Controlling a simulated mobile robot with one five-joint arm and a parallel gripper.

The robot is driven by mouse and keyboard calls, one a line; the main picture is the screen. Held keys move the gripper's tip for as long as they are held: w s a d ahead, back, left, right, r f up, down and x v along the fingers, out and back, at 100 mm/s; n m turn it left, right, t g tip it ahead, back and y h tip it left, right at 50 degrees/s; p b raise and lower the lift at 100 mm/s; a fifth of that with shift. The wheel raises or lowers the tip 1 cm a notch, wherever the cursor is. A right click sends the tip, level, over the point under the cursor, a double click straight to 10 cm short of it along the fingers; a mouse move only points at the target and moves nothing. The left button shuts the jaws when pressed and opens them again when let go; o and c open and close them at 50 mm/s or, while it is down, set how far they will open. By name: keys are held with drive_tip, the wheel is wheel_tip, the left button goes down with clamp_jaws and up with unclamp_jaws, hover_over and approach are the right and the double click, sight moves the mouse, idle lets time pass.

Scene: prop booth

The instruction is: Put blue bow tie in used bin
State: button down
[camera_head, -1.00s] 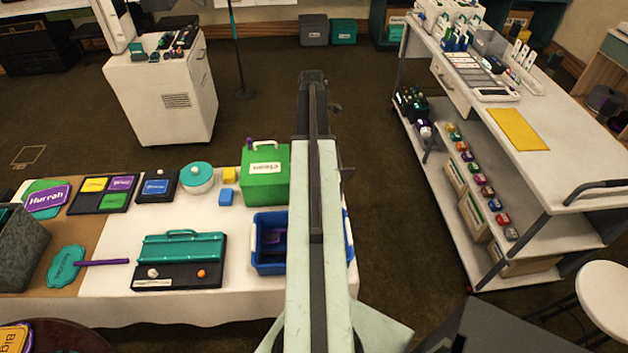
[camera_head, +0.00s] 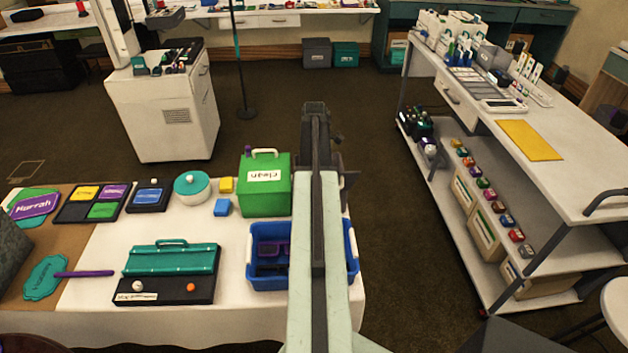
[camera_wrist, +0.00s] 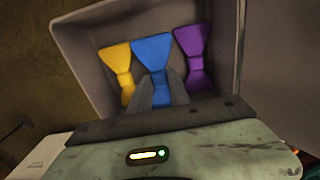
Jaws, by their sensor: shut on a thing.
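The blue bow tie (camera_wrist: 153,55) shows in the wrist view, between a yellow bow tie (camera_wrist: 117,62) and a purple one (camera_wrist: 193,55), against a grey open box (camera_wrist: 80,65). My gripper (camera_wrist: 160,82) is shut on the lower part of the blue tie. In the head view my gripper (camera_head: 318,108) points away beyond the table, and the tie is hidden there. A blue bin (camera_head: 250,262) stands at the table's right end, partly behind my arm, with dark and purple items in it. No label on it shows.
A green box marked "clean" (camera_head: 265,198) stands behind the blue bin. A teal-and-black case (camera_head: 172,262) lies to its left. A white cart (camera_head: 560,165) stands at the right. Dark floor (camera_head: 390,215) lies open between table and cart.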

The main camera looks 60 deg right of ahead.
drive_tip(key=shift+f+b, duration=0.5)
drive_tip(key=shift+b, duration=0.1)
drive_tip(key=c, duration=1.2)
unclamp_jaws()
drive_tip(key=shift+c, duration=0.2)
drive_tip(key=shift+r, duration=0.15)
wheel_tip(320, 180, up, 13)
drive_tip(key=p, duration=1.3)
